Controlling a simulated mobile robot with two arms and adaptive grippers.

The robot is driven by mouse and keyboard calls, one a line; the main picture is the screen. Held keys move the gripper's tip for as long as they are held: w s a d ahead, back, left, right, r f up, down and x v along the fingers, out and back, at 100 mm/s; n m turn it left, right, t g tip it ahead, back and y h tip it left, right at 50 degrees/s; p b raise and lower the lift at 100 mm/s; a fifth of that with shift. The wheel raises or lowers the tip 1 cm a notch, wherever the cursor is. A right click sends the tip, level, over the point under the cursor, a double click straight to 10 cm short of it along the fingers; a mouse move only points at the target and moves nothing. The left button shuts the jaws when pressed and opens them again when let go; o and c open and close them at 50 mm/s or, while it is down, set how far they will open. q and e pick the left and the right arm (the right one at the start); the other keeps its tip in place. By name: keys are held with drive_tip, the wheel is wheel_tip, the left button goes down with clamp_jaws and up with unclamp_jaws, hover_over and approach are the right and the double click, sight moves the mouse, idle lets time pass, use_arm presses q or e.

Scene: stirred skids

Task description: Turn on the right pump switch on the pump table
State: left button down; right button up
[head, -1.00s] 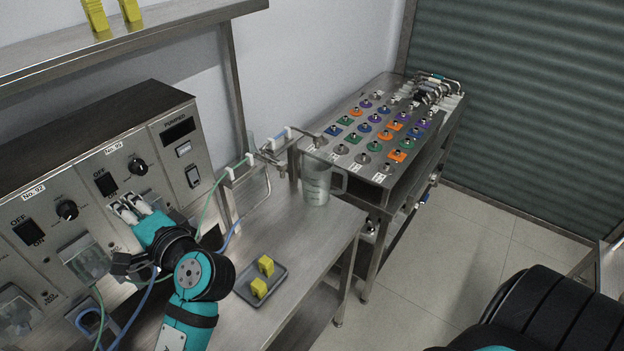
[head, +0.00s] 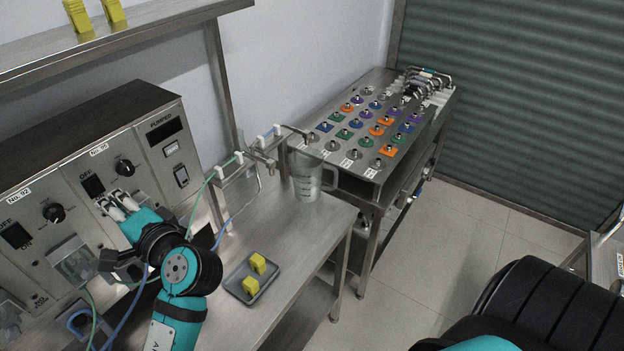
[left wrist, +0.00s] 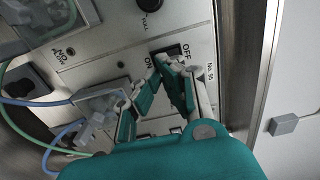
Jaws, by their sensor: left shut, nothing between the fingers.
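The right pump switch (head: 94,186) is a black rocker on the grey pump panel, with OFF above it. In the left wrist view, the switch (left wrist: 172,52) lies between the OFF and ON labels, partly covered by the fingers. My left gripper (head: 111,202) is shut and empty, with its fingertips at the lower, ON end of the switch. In the left wrist view, the gripper (left wrist: 165,68) points at that end; I cannot tell whether it touches or which way the rocker is tilted. My right gripper is not in view.
A second pump switch (head: 15,235) and knob (head: 53,213) are on the left. A tray (head: 237,287) with yellow blocks and a clear jug (head: 306,178) stand on the table. A shelf (head: 150,30) is above.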

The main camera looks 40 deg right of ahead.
sight(99, 194)
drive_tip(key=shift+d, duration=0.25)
use_arm(q)
drive_tip(key=shift+w+a, duration=0.1)
drive_tip(key=shift+w, duration=0.05)
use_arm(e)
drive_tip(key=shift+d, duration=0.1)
use_arm(q)
drive_tip(key=shift+w+a+f+b, duration=0.15)
drive_tip(key=shift+w+a+b, duration=0.05)
drive_tip(key=shift+w, duration=0.3)
drive_tip(key=shift+w+a+f+b, duration=0.1)
drive_tip(key=shift+w+a+b, duration=0.05)
drive_tip(key=shift+w, duration=0.3)
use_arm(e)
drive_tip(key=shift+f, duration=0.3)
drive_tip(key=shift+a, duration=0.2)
use_arm(q)
drive_tip(key=shift+w+a, duration=0.1)
drive_tip(key=shift+w, duration=0.2)
idle(0.4)
